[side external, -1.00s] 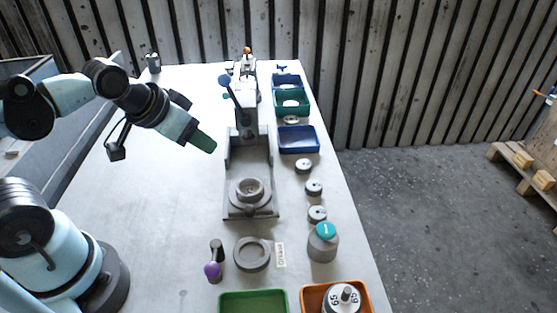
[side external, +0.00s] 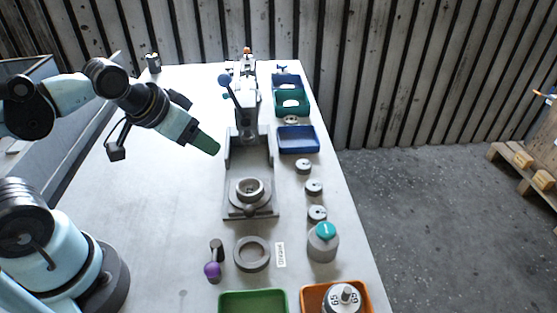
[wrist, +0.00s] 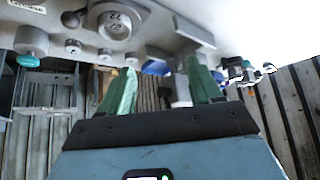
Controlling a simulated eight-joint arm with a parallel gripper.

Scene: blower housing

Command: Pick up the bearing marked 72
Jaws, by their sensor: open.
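In the wrist view a grey ring-shaped bearing (wrist: 115,22) sits on the press bed, with dark digits on it that look like 72. In the side view the bearing (side external: 250,188) sits on the bed of the grey press (side external: 234,165), its marking too small to read. My gripper (side external: 212,148) is up and to the left of it, apart from it and tilted down to the right. In the wrist view my gripper (wrist: 160,80) shows two green fingers spread apart with nothing held between them.
Small bearings (side external: 314,187) line the right side, near a grey canister (side external: 322,245) with a teal top. A grey ring (side external: 252,254) lies in front of the press. A green tray (side external: 252,294) and an orange tray (side external: 306,297) are nearest. The table's left part is clear.

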